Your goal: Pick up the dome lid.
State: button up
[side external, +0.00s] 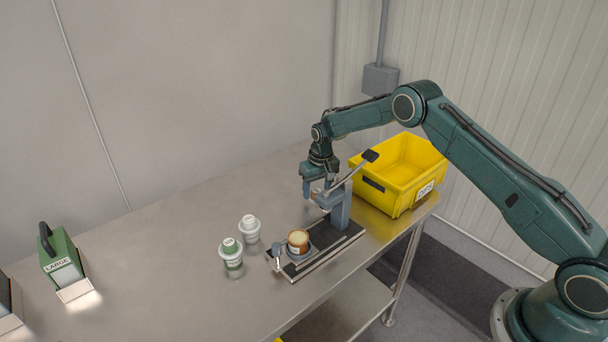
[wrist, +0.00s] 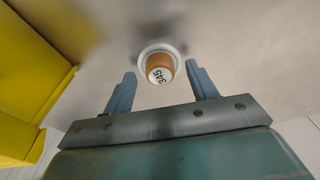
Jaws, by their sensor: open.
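In the wrist view, an orange round piece with a white flange (wrist: 159,66) and a pale top marked "345" stands between and just beyond my open fingers. It may be the dome lid, but its shape is hard to tell from above. My gripper (wrist: 162,74) is open, with one finger on each side and a gap to the piece. In the side view my gripper (side external: 316,197) points down behind the grey lever fixture (side external: 340,208). The fixture hides part of the fingers, and only a small orange-white bit shows there.
The fixture's base holds an orange jar (side external: 298,242). A green-and-white container (side external: 231,258) and a white one (side external: 249,229) stand left of it. A yellow bin (side external: 402,188) is close to my gripper's right. A green block marked LARGE (side external: 62,262) sits far left.

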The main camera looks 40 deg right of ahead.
aim_at(317, 191)
jog(key=c, duration=1.1)
jog(key=shift+r, duration=0.1)
notch_tip(317, 191, up, 20)
jog(key=shift+f, duration=0.1)
dwell(0.3)
dwell(0.5)
